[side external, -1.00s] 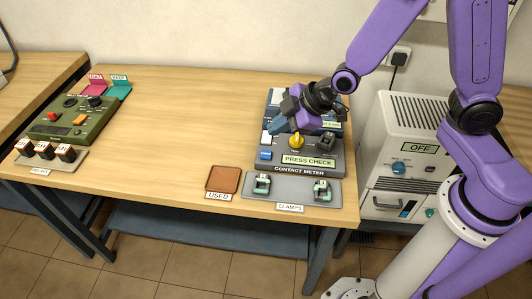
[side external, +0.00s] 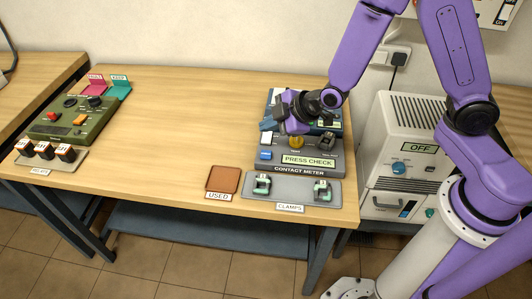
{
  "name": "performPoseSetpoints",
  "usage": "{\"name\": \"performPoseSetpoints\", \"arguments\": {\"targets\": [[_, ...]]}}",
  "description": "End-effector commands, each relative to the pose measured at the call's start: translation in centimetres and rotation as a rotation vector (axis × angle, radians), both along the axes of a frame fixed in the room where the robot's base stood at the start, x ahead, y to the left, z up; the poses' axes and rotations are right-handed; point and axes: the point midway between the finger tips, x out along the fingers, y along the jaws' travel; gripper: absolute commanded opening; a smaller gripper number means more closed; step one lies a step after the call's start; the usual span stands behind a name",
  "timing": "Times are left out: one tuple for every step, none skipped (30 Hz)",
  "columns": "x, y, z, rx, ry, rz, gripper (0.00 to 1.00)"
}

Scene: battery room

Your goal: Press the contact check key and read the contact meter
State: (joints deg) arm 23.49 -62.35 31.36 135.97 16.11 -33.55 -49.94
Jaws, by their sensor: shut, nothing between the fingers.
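The contact meter (side external: 298,170) is a dark grey box near the right end of the wooden table. Its lit display (side external: 308,161) reads PRESS CHECK. On its left side are a white key (side external: 266,140) and a blue key (side external: 265,155); their labels are too small to read, so I cannot tell which is the check key.
A grey tray (side external: 250,204) with two green clamps lies in front of the meter. A brown USED tray (side external: 223,179) is left of it. A green device (side external: 66,124) and several small black blocks stand far left. A white cabinet (side external: 412,120) reading OFF stands right. Mid-table is clear.

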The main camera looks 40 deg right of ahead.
Motion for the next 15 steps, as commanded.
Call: {"name": "performPoseSetpoints", "arguments": {"targets": [[-0.1,-0.1,-0.8,-0.003,0.004,0.000,0.00],[-0.1,-0.1,-1.2,-0.003,0.003,0.001,0.00],[-0.1,-0.1,-1.7,-0.002,0.004,0.000,0.00],[-0.1,0.0,-2.1,-0.002,0.003,-0.001,0.00],[-0.1,0.0,-2.5,-0.002,0.004,0.000,0.00],[-0.1,0.0,-3.0,-0.003,0.003,0.001,0.00],[-0.1,-0.1,-3.4,-0.003,0.003,0.001,0.00],[-0.1,-0.1,-3.7,-0.003,0.004,0.000,0.00],[-0.1,-0.1,-4.2,-0.001,0.003,0.000,0.00],[-0.1,-0.1,-4.6,-0.002,0.004,0.000,0.00],[-0.1,0.0,-4.8,-0.001,0.003,-0.001,0.00],[0.0,0.0,-5.2,-0.001,0.003,-0.001,0.00],[0.0,0.0,-5.5,-0.001,0.003,-0.001,0.00],[0.0,-0.1,-5.7,-0.001,0.003,-0.001,0.00],[0.0,0.0,-6.0,-0.001,0.002,-0.001,0.00]]}}
